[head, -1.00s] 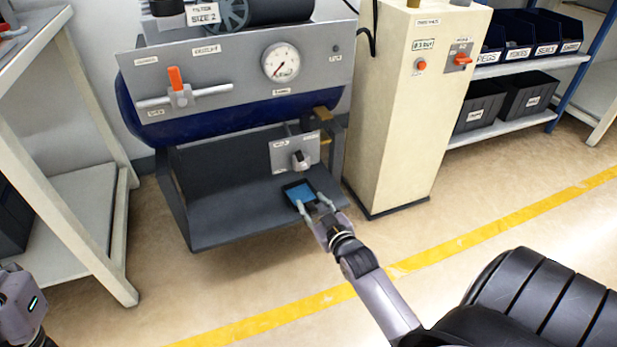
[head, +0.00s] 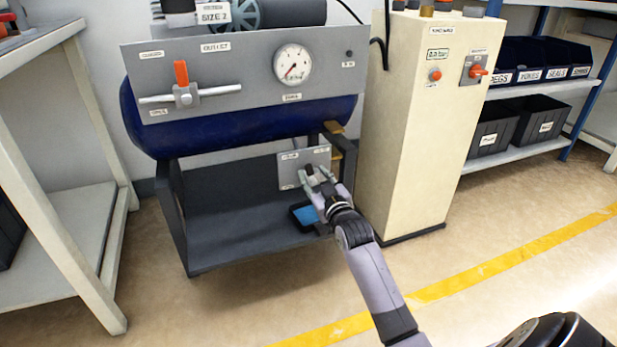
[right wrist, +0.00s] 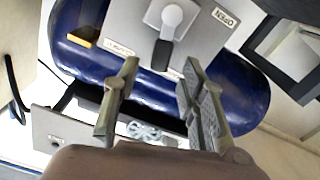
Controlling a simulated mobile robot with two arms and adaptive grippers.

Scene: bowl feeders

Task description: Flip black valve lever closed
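The black valve lever (head: 309,169) is mostly hidden behind my right gripper in the head view. It shows in the right wrist view as a black handle (right wrist: 162,55) on a round grey hub (right wrist: 172,15). It is mounted on a small grey plate (head: 289,177) low on the compressor stand. One plate label reads OPEN (right wrist: 226,17); another, by the opposite edge, is hard to read. My right gripper (head: 316,176) is open, with its fingertips in front of the plate. In the right wrist view, the lever's end appears between the fingertips (right wrist: 161,64). Contact cannot be told. My left gripper is out of view.
A blue tank (head: 240,127) and a gauge panel (head: 225,60) with an orange-handled valve (head: 181,75) sit above the plate. A blue-topped tray (head: 303,217) lies below. A cream cabinet (head: 415,130) stands close on the right. The floor in front is clear.

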